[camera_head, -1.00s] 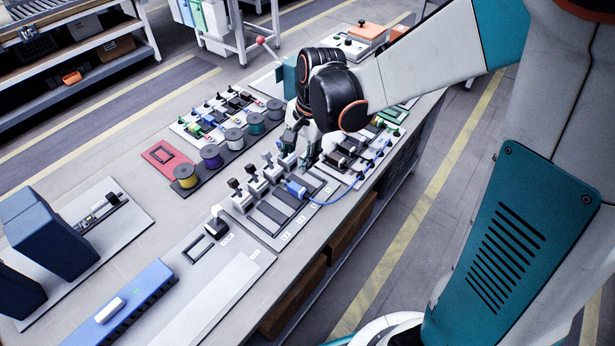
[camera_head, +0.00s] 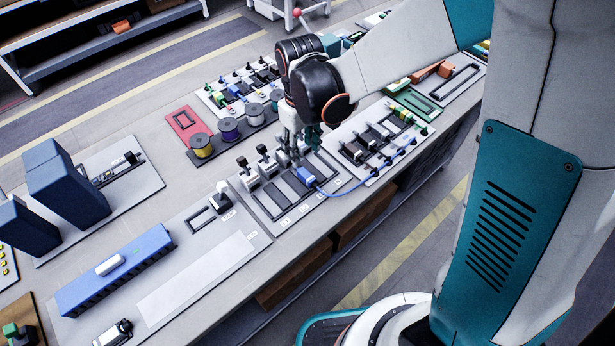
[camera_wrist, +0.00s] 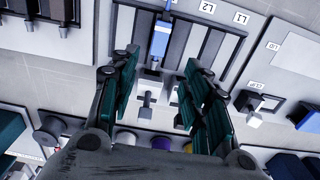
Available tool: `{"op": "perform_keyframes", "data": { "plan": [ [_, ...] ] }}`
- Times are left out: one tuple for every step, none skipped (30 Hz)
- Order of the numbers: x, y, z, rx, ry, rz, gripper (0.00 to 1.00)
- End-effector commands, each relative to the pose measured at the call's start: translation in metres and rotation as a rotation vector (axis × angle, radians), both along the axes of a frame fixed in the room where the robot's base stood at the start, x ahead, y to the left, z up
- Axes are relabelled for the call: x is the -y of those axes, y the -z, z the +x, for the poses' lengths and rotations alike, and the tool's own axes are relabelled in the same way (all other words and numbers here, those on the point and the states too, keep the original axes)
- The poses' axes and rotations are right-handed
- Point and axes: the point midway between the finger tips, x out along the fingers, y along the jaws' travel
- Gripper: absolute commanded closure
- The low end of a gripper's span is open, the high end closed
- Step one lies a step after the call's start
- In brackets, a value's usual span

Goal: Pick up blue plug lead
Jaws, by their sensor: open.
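The blue plug lead (camera_head: 307,178) lies in one slot of a grey panel with dark strips (camera_head: 262,212), its blue cable running right to a neighbouring board. In the wrist view the blue plug (camera_wrist: 159,40) points down the picture, at the top centre between the finger lines. My gripper (camera_head: 302,148) is open and empty, pointing down over the row of upright levers behind the plug. In the wrist view the spread teal fingers (camera_wrist: 161,66) flank a white lever block (camera_wrist: 146,98). The fingers do not touch the plug in view.
Upright black-topped levers (camera_head: 265,158) stand left of the gripper. Several wire spools (camera_head: 229,129) sit behind it. A board with green and dark plugs (camera_head: 374,142) lies to the right. A blue strip block (camera_head: 116,270) lies at front left.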

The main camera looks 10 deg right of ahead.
Motion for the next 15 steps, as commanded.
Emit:
{"op": "perform_keyframes", "data": {
  "plan": [
    [0.0,0.014,0.0,0.0,0.001,0.0,0.57],
    [0.0,0.019,0.0,0.0,0.001,0.0,0.57],
    [0.0,0.026,0.0,0.0,0.001,0.0,0.57],
    [0.0,0.03,0.0,0.0,0.002,0.0,0.57],
    [0.0,0.034,0.0,0.0,0.002,0.0,0.57],
    [0.0,0.038,0.0,0.0,0.002,0.0,0.57],
    [0.0,0.041,0.0,0.001,0.002,0.001,0.57],
    [0.0,0.043,0.0,0.001,0.002,0.001,0.57],
    [0.001,0.045,0.0,0.001,0.002,0.001,0.57],
    [0.001,0.046,0.0,0.001,0.002,0.001,0.57],
    [0.001,0.047,0.0,0.001,0.003,0.001,0.57],
    [0.001,0.048,-0.001,0.001,0.003,0.001,0.57],
    [0.001,0.049,-0.001,0.0,0.003,0.001,0.57],
    [0.001,0.051,-0.001,0.0,0.003,0.001,0.57],
    [0.002,0.055,-0.001,0.0,0.003,0.001,0.57]
  ]
}}
